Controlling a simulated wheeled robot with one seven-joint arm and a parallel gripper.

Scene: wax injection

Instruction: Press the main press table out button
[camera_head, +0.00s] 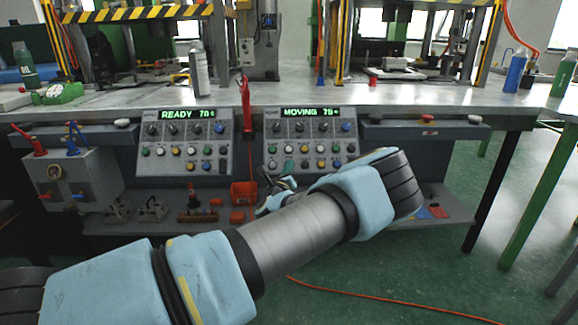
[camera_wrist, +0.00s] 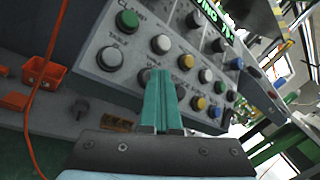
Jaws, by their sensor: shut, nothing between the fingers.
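The right control panel (camera_head: 312,138), with a green display reading MOVING, faces me and carries rows of coloured buttons and dark knobs.
A left panel (camera_head: 186,140) reads READY. A red handle (camera_head: 246,100) stands between the panels. Orange bins (camera_head: 243,193) and small fixtures sit on the lower shelf. Bottles and press frames stand on the bench above (camera_head: 290,97). An orange cable crosses the green floor.

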